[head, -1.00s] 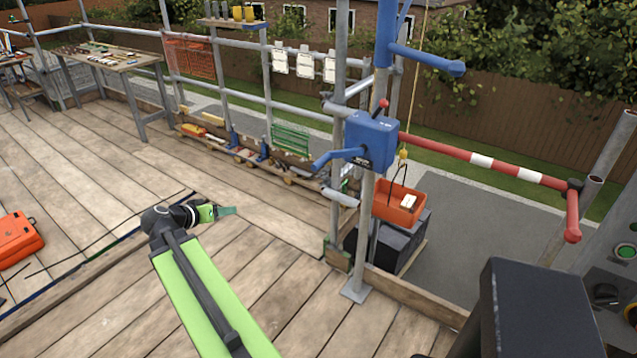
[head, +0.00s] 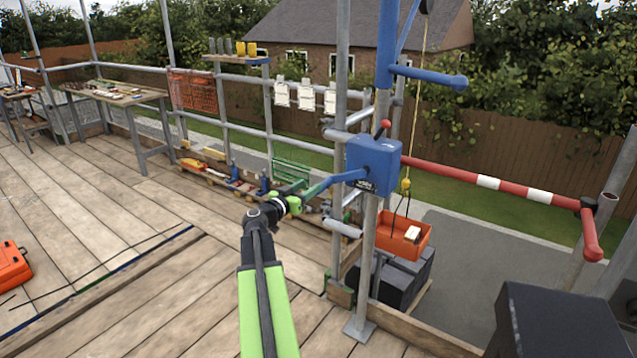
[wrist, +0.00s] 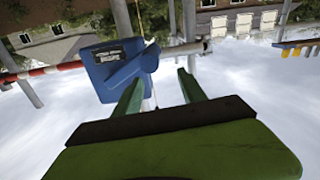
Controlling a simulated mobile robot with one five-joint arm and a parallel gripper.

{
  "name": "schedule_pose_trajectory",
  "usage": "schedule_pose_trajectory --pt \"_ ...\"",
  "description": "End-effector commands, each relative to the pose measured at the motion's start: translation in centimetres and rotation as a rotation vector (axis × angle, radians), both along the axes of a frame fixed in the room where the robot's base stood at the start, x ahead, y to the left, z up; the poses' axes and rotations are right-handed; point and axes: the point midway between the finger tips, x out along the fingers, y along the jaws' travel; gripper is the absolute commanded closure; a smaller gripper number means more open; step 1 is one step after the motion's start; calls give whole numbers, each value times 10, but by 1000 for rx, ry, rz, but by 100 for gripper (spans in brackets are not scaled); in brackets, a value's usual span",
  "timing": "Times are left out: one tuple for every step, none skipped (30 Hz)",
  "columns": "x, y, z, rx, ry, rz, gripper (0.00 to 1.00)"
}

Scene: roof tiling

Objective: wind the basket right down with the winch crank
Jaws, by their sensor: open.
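The blue winch (head: 374,165) is fixed to a grey scaffold post, with a red-knobbed lever on top. Its blue crank (head: 335,182) reaches out to the left. The orange basket (head: 418,247) hangs from a yellow hook and rope, holding a small pale item, just above or against a dark stack below; I cannot tell if they touch. My gripper (head: 293,197) is at the crank's outer end, overlapping it in the head view. In the wrist view my gripper (wrist: 158,77) is open, its green fingers pointing toward the winch (wrist: 108,72), with nothing clearly between them.
A red-and-white barrier bar (head: 500,185) runs right from the winch post. Dark blocks (head: 398,278) stand below the basket. Scaffold posts and rails are close behind the crank. A workbench (head: 115,95) stands at the far left; the plank floor (head: 120,240) is largely clear.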

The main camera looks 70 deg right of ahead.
Motion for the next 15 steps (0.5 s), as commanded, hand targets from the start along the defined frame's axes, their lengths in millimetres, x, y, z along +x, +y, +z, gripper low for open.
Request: schedule_pose_trajectory --pt "-2 -16 0 0 0 -2 51" --pt "-4 -22 0 0 0 -3 51" --pt "-7 -31 0 0 0 -2 51" --pt "-8 -37 0 0 0 -1 51" --pt "-9 -43 0 0 0 -1 51" --pt "-12 -50 0 1 0 -2 51" --pt "-13 -54 0 1 0 -2 51" --pt "-14 -58 0 1 0 -1 51" --pt "-15 -62 0 0 0 0 51" --pt "-16 -65 0 0 0 0 51" --pt "-17 -67 0 0 0 0 51" --pt "-18 -69 0 1 0 -1 51" --pt "-18 -70 0 1 0 -1 51" --pt "-19 -70 0 1 0 -1 51" --pt "-19 -71 0 1 0 -1 51"
